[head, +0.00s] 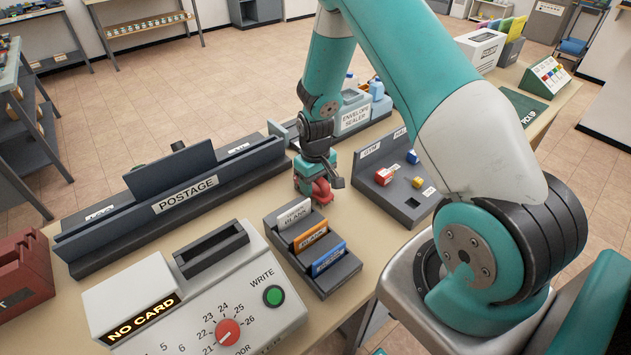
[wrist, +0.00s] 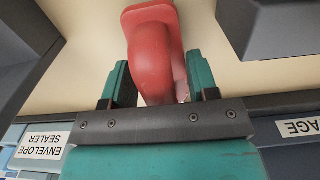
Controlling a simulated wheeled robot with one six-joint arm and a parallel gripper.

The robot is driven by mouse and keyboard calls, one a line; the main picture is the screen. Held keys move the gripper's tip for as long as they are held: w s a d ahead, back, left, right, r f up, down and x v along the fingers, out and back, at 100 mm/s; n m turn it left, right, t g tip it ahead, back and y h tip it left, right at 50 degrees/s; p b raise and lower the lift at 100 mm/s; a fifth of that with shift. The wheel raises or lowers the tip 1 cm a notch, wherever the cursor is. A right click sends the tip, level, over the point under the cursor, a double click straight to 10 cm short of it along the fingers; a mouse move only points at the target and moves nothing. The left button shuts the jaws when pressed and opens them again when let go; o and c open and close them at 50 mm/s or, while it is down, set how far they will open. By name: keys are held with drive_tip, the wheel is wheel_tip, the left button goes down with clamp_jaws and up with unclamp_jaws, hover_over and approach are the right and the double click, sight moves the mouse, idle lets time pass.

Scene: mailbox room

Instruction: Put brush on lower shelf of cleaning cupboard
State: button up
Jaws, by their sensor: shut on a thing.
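My gripper (head: 311,180) is low over the table, between the postage rack and the card holder. Its two teal fingers, clear in the wrist view (wrist: 158,78), are shut on a red thing (wrist: 150,50) with a rounded body and a wider flat end. The red thing also shows in the head view (head: 322,191), partly behind my gripper. I cannot make out bristles, so I cannot tell if it is the brush. I cannot tell if it touches the table. I cannot make out a cleaning cupboard or its lower shelf.
The postage rack (head: 185,200) is left of my gripper, the envelope sealer (head: 355,113) behind it. The card holder (head: 312,255) and a card machine (head: 205,300) are in front. A dark sloped tray (head: 400,190) with small blocks is at right. Open floor (head: 255,60) lies beyond the table.

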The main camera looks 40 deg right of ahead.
drive_tip(key=shift+f, duration=0.2)
drive_tip(key=o, duration=1)
drive_tip(key=shift+r, duration=0.1)
drive_tip(key=shift+r, duration=0.1)
